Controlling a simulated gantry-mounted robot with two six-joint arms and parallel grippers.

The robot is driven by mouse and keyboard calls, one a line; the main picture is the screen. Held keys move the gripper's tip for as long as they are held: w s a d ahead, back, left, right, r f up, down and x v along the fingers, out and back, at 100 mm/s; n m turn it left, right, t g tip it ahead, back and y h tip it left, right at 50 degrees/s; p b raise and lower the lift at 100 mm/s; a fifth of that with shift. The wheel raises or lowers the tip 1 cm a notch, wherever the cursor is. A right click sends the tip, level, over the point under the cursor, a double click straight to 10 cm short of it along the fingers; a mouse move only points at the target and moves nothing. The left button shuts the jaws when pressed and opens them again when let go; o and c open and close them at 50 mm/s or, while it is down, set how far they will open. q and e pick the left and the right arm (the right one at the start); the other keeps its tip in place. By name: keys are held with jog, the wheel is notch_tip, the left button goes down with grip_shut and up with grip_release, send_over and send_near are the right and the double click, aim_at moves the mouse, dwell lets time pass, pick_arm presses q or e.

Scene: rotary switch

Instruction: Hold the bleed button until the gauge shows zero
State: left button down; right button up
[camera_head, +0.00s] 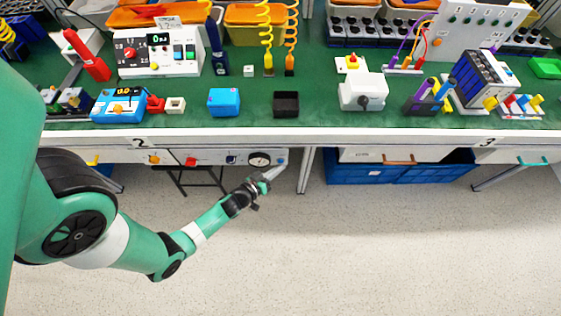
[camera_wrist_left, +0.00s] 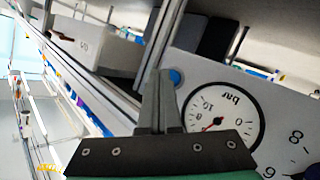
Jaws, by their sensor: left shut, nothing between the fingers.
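The gauge (camera_head: 259,159) is a round white dial on the panel under the table's front edge. In the left wrist view the gauge (camera_wrist_left: 222,112) appears upside down, marked "bar", with a short red needle; its exact reading is too small to tell. The blue button (camera_head: 281,161) is just right of the gauge; it also shows in the left wrist view (camera_wrist_left: 175,77), beside my fingertips. My left gripper (camera_head: 273,172) is shut and empty, its tips at the button. I cannot tell whether they touch it. My right gripper is in neither view.
Blue crates (camera_head: 370,174) stand under the table to the right. The floor in front is clear.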

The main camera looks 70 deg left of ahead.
pick_arm(q)
jog(key=shift+w+a+p, duration=0.1)
jog(key=shift+a+p, duration=0.25)
dwell(0.3)
jog(key=shift+d, duration=0.1)
dwell(2.4)
jog(key=shift+s+d+b, duration=0.25)
jog(key=shift+d+b, duration=0.4)
jog(key=shift+d, duration=0.05)
jog(key=d+b, duration=0.1)
jog(key=b, duration=0.3)
jog(key=s+d+b, duration=0.1)
jog(key=d+b, duration=0.1)
jog(key=b, duration=0.2)
jog(key=d+b, duration=0.1)
jog(key=b, duration=0.3)
jog(key=shift+s+d, duration=0.3)
jog(key=shift+d, duration=0.05)
